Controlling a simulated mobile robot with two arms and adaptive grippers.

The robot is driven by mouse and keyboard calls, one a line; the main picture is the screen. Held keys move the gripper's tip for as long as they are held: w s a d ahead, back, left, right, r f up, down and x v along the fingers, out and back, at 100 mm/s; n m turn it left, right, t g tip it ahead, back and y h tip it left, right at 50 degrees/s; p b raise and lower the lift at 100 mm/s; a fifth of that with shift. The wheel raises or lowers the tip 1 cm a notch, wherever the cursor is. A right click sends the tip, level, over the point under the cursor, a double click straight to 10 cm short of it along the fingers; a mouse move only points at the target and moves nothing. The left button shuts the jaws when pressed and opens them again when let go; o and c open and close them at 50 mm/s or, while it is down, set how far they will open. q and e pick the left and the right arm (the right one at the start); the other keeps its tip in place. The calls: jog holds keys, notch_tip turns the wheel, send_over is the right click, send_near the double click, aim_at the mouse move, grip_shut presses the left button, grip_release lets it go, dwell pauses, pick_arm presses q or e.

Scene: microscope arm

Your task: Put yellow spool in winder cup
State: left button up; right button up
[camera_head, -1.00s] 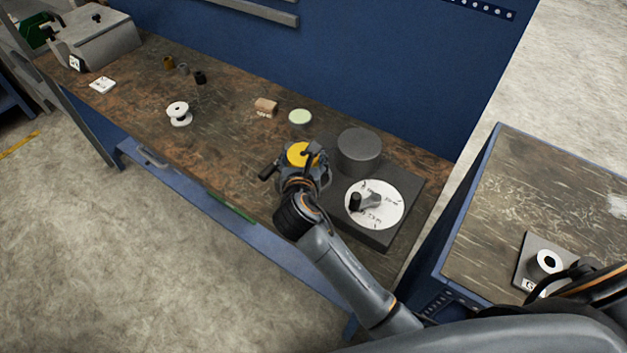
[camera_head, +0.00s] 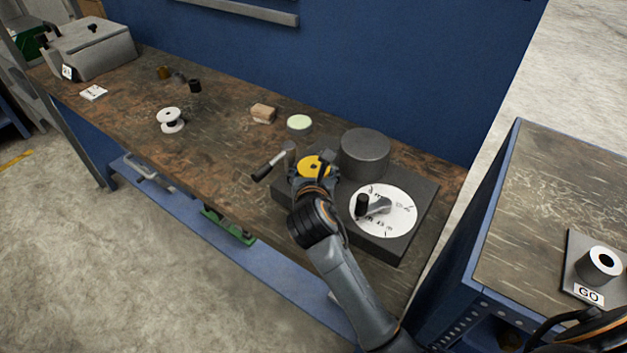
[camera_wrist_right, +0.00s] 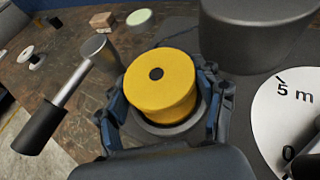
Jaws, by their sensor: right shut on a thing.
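The yellow spool (camera_head: 317,166) is between the fingers of my right gripper (camera_head: 313,175), which is shut on it. In the right wrist view the spool (camera_wrist_right: 162,85) stands nearly upright with a dark centre hole, and the right gripper (camera_wrist_right: 165,98) has one finger on each side. The spool's lower end is at the grey round winder cup (camera_wrist_right: 168,129), whose rim shows around its front. The spool hides the inside of the cup, so how deep it sits cannot be told. My left gripper is not in view.
The winder's crank handle (camera_head: 268,167) stands close left of the gripper. A dark cylinder (camera_head: 365,152) and a white dial (camera_head: 397,222) are to the right. A white spool (camera_head: 171,121), wooden block (camera_head: 263,113) and pale green disc (camera_head: 299,122) stand on the bench.

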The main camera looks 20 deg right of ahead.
dwell(0.3)
jog(key=o, duration=1.2)
jog(key=v, duration=1.2)
